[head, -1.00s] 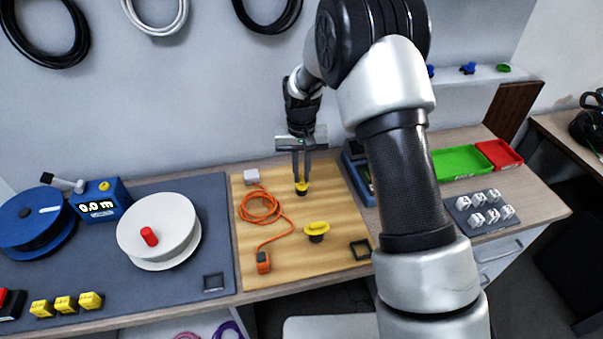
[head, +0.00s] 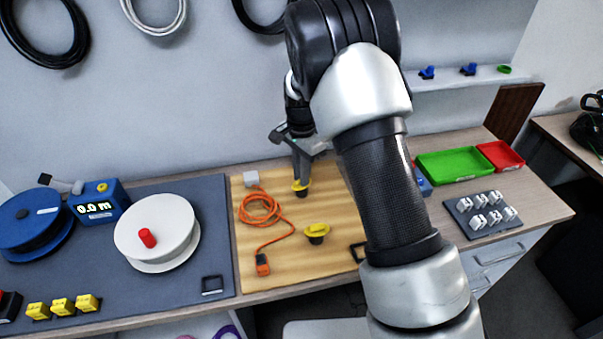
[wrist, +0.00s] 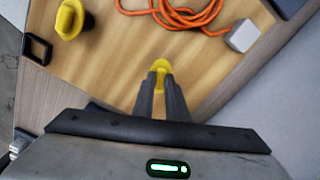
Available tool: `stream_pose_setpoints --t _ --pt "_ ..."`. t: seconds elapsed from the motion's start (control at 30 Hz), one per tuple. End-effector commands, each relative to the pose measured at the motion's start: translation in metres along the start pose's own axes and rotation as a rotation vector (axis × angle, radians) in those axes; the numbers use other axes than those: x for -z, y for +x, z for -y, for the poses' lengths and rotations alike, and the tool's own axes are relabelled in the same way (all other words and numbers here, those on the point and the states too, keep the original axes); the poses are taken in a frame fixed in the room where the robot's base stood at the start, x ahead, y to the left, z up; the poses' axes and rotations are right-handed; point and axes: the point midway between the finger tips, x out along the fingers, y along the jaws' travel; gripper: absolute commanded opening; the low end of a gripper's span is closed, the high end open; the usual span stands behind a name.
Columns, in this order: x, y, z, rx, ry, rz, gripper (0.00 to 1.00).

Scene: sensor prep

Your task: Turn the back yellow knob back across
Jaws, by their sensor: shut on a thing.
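The back yellow knob (head: 300,188) stands on the wooden board (head: 270,278), toward its far side. My gripper (head: 299,180) points down at it with its fingers shut on it. In the wrist view, the knob's yellow top (wrist: 161,66) shows between and just beyond my fingertips (wrist: 160,75). Most of the knob's sides are hidden by the fingers. The front yellow knob (head: 316,232) stands apart, nearer the board's front edge, with its bar roughly left to right in the head view. It also shows at the upper left of the wrist view (wrist: 70,20).
An orange cable (head: 260,208) lies coiled on the board left of the knobs, by a light grey block (head: 251,178). A black square frame (head: 358,251) lies at the board's front right. A white reel (head: 157,230) stands on the grey mat (head: 212,250) to the left.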

Motion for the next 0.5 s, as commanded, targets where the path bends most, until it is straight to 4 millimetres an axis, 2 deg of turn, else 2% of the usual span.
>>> stream_pose_setpoints --t 0.2,0.5 --pt "0.0006 -0.0017 0.001 0.003 0.189 -0.002 0.0" --pt "0.001 -0.0017 0.0008 0.003 0.376 -0.002 0.0"
